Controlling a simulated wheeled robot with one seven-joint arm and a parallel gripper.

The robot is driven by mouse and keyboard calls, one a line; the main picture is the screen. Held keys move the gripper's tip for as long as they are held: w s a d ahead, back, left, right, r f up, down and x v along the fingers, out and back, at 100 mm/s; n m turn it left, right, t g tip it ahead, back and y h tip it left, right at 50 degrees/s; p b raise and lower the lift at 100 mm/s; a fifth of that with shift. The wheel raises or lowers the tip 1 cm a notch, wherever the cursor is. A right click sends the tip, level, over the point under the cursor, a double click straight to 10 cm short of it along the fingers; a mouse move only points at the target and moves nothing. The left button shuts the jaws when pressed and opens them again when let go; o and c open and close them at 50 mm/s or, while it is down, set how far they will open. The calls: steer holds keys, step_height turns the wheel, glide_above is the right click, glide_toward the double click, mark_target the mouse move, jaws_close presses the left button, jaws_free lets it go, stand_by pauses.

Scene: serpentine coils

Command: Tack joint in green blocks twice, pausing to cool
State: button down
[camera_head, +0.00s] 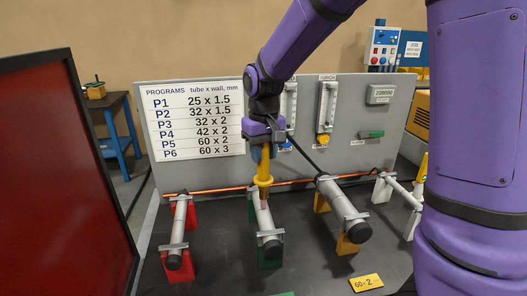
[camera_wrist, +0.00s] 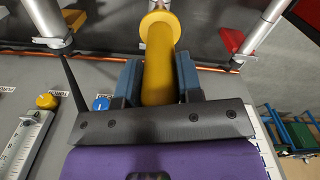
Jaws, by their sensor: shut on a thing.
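My gripper (camera_head: 265,152) is shut on a yellow torch (camera_head: 265,177), whose lower end points down at the tube in the green blocks. In the wrist view the torch (camera_wrist: 158,65) sits between the blue fingers (camera_wrist: 158,82), its round collar at the far end. The grey tube (camera_head: 265,217) lies on the green blocks (camera_head: 270,252), under the torch. The torch hides part of this tube, so I cannot tell whether its tip touches the joint.
Tubes also lie on red blocks (camera_head: 179,263), yellow blocks (camera_head: 347,244) and white blocks (camera_head: 411,224). A copper pipe (camera_head: 225,190) runs behind them. A panel carries a programs chart (camera_head: 195,122), flowmeters (camera_head: 326,105) and a display (camera_head: 381,94). A dark red screen (camera_head: 60,175) stands at left.

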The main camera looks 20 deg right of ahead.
steer(key=shift+s+f, duration=0.15)
steer(key=shift+f, duration=0.35)
stand_by(3.0)
steer(key=shift+r, duration=0.1)
stand_by(0.8)
steer(key=shift+r, duration=3.55)
